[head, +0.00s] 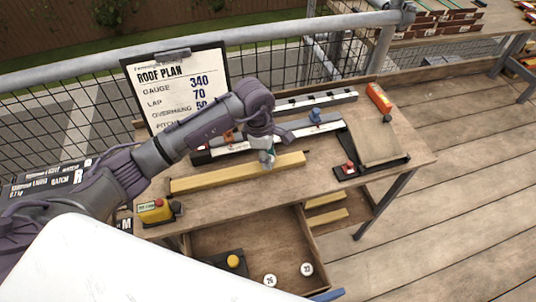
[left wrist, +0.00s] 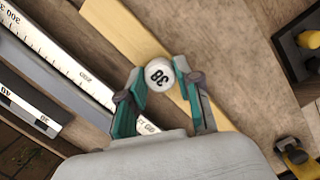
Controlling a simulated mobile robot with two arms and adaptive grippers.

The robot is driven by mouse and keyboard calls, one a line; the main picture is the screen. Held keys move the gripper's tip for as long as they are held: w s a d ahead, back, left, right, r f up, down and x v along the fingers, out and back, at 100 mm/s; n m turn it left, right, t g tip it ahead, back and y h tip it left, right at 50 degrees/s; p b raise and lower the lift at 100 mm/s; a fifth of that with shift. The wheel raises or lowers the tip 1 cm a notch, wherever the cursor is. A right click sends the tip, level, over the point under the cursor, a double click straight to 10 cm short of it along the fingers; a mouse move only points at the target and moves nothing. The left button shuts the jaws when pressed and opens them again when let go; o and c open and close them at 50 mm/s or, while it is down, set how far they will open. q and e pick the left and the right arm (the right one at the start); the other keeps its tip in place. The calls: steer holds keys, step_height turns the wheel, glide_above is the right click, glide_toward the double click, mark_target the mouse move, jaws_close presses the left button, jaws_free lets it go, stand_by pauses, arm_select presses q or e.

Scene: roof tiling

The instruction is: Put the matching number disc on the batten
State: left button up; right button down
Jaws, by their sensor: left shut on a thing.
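The batten (head: 215,180) is a pale yellow wooden strip lying along the workbench; it also shows in the left wrist view (left wrist: 125,33). My left gripper (head: 267,160) is over the batten, right of its middle. In the left wrist view its teal fingers are shut on a white number disc (left wrist: 159,74), whose black number looks like 38, upside down. I cannot tell whether the disc touches the batten. Two more white discs, 26 (head: 270,280) and 23 (head: 307,269), lie in the open compartment below the bench top. My right gripper is not in view.
A clipboard (head: 178,85) stands behind the bench, reading gauge 340, lap 70, overhang 50; the pitch value is hidden. A ruler rail (head: 325,128) lies behind the batten. A tile on a black stand (head: 372,140) is at right. A yellow device (head: 155,210) sits front left.

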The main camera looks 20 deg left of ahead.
arm_select(q)
steer(key=shift+f, duration=0.2)
steer(key=o, duration=0.9)
steer(key=shift+c, duration=0.2)
steer(key=shift+r, duration=0.1)
steer(key=shift+r, duration=0.1)
steer(key=shift+r, duration=0.2)
step_height(320, 180, up, 12)
steer(key=a+b, duration=0.1)
steer(key=b, duration=0.1)
steer(key=shift+s+a+f, duration=0.2)
steer(key=shift+s+a, duration=0.05)
steer(key=shift+a, duration=0.05)
